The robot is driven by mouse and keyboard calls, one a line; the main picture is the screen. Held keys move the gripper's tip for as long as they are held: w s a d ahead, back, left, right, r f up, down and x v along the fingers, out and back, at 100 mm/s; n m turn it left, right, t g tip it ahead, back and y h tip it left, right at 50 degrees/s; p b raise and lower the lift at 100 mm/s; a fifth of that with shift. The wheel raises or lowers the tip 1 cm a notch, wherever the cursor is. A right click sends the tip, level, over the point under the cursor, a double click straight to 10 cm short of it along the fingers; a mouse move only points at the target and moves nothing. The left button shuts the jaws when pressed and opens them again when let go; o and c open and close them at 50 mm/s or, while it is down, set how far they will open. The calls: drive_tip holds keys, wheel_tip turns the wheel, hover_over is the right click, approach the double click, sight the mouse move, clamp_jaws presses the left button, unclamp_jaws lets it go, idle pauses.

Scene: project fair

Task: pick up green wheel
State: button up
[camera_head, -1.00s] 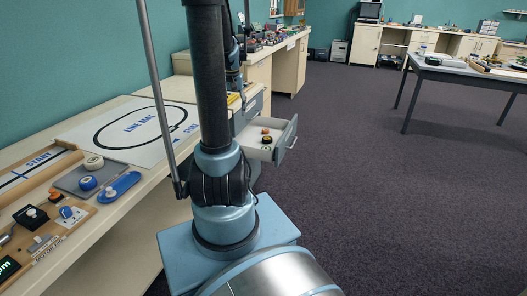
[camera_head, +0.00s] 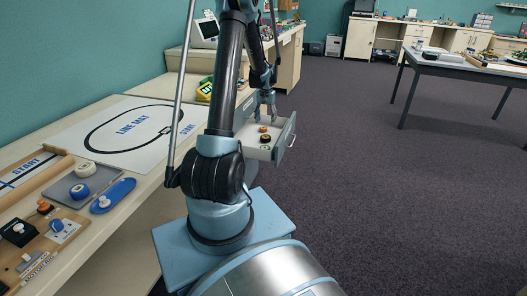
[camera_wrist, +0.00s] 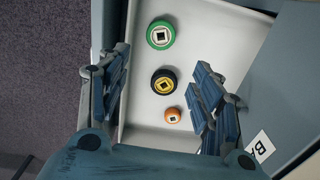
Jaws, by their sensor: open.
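The green wheel (camera_wrist: 160,34) lies flat in a white open drawer (camera_wrist: 222,40), at the top of the wrist view. It has a white hub with a dark square. In the wrist view my gripper (camera_wrist: 162,92) is open and empty. Its blue fingers stand on either side of a black wheel with a yellow hub (camera_wrist: 164,81). The green wheel lies a little beyond the fingertips.
A small orange wheel (camera_wrist: 172,115) lies in the drawer below the black one. The drawer's walls stand close on both sides of my fingers. A worktop with a line mat (camera_head: 130,133) is left of the drawer. Dark carpet (camera_head: 370,190) at right is clear.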

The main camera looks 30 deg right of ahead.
hover_over(265, 146)
drive_tip(key=f, duration=0.7)
drive_tip(key=s+f, duration=0.1)
drive_tip(key=f, duration=0.3)
drive_tip(key=shift+a+f, duration=0.15)
drive_tip(key=shift+a, duration=0.15)
drive_tip(key=shift+a+f, duration=0.15)
drive_tip(key=shift+f, duration=2.75)
drive_tip(key=shift+s, duration=0.1)
drive_tip(key=c, duration=0.6)
